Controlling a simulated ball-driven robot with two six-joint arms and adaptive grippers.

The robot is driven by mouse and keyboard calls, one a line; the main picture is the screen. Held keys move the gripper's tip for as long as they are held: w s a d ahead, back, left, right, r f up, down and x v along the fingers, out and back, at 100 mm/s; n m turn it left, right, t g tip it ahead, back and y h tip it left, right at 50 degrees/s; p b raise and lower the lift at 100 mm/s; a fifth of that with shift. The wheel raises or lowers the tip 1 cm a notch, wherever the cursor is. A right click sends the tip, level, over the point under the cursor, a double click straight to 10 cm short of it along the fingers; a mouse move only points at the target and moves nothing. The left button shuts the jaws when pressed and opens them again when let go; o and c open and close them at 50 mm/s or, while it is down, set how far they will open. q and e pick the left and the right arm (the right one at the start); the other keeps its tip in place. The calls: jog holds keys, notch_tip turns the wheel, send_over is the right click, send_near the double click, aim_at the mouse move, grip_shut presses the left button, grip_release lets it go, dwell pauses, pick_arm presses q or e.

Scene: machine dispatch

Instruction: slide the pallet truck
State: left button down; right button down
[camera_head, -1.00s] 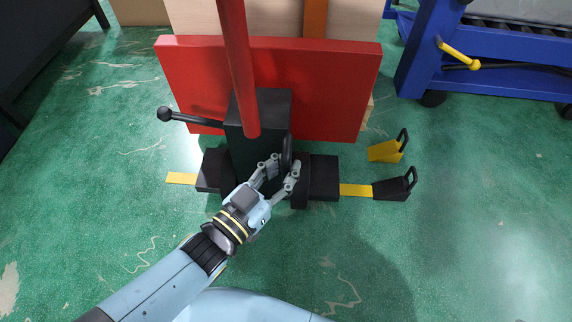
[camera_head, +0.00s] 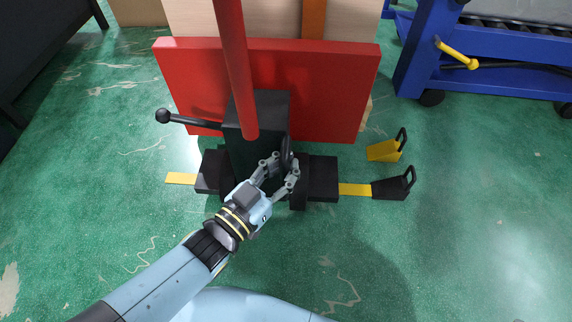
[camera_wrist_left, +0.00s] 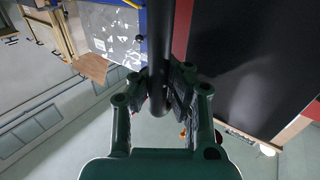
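The pallet truck has a red upright plate (camera_head: 330,85), a black central housing (camera_head: 243,140), a long red tiller bar (camera_head: 235,60) and a black lever with a ball end (camera_head: 163,115). Black blocks sit low at its front on both sides. My left gripper (camera_head: 279,172) is at the front of the housing, around a short black upright grip (camera_head: 287,150). In the left wrist view, both fingers (camera_wrist_left: 164,95) press against a black bar (camera_wrist_left: 158,78) from either side. My right gripper is not in view.
A yellow wedge (camera_head: 384,151) and a black wedge with a loop handle (camera_head: 393,188) lie right of the truck. Yellow floor strips (camera_head: 354,189) extend beside it. A blue wheeled cart (camera_head: 470,80) stands at the upper right. Green floor is clear in the foreground.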

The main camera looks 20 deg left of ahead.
pick_arm(q)
jog(key=shift+w+a+r, duration=0.1)
jog(key=shift+w+a, duration=0.2)
jog(key=shift+w, duration=0.3)
jog(key=shift+w+a+r, duration=0.1)
jog(key=shift+w+a, duration=0.15)
jog(key=shift+w, duration=0.3)
jog(key=shift+f, duration=0.1)
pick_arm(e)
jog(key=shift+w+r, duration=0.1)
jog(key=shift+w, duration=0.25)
pick_arm(q)
jog(key=c, duration=1.2)
grip_release()
jog(key=shift+s+a, duration=0.15)
jog(key=shift+a, duration=0.05)
jog(key=shift+c, duration=0.2)
jog(key=shift+d, duration=0.1)
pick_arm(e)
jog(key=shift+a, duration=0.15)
pick_arm(q)
jog(key=shift+s+f, duration=0.1)
jog(key=shift+s, duration=0.25)
jog(key=v, duration=1.1)
jog(key=shift+s, duration=0.15)
